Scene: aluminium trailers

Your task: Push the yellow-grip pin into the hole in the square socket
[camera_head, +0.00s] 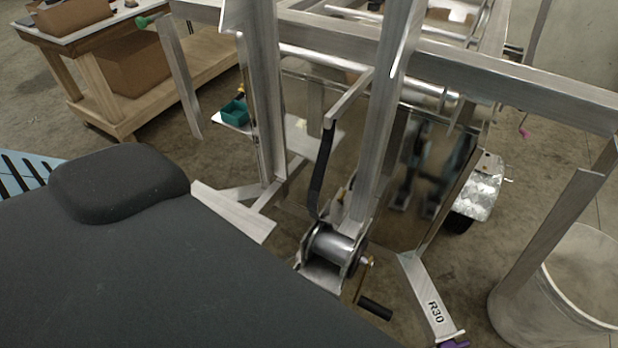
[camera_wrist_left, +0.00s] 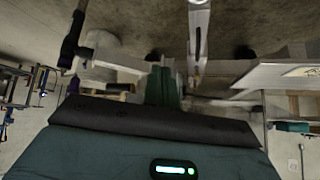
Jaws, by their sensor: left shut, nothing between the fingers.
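I cannot make out the yellow-grip pin or the square socket in either view. In the left wrist view my left gripper (camera_wrist_left: 162,72) points away from the camera at the centre. Its dark green fingers look closed together, with nothing seen between them. A silver bar (camera_wrist_left: 198,35) stands just right of the fingertips; I cannot tell whether they touch. In the head view neither gripper shows. A large dark part of my body hides the lower left there.
In the head view a winch (camera_head: 333,245) with a black crank handle (camera_head: 375,308) sits on the aluminium trailer frame (camera_head: 500,78). A leg marked R30 (camera_head: 425,290) stands right of it. A white bucket (camera_head: 560,290) is at lower right, a wooden cart (camera_head: 110,112) at upper left.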

